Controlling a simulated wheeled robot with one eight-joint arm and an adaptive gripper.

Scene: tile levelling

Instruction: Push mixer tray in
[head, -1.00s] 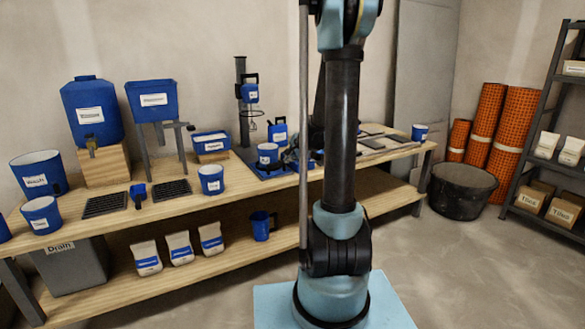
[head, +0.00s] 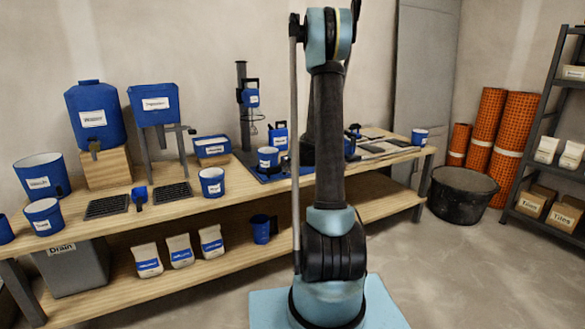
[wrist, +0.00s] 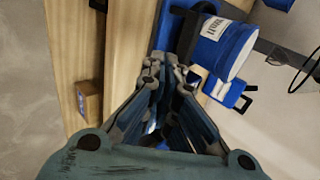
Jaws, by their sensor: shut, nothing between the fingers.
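The mixer (head: 240,105) is a dark upright stand with a blue head and whisk at the back of the bench. Its blue mixer tray (head: 263,178) lies low at its foot, with a blue white-rimmed bucket (head: 268,157) on it. In the wrist view the bucket (wrist: 225,48) lies right of my fingertips, beside a dark bar-like part (wrist: 184,32) and a strip of blue. My gripper (wrist: 165,70) is shut and empty, its tips close to that dark part. I cannot tell whether they touch. In the head view my arm hides the gripper.
A blue jug (head: 279,138) and a blue box (head: 212,148) stand near the mixer. A blue cup (head: 211,182) stands at the bench's front edge. Flat dark tools lie farther right. A small carton (wrist: 88,99) shows below the bench edge in the wrist view.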

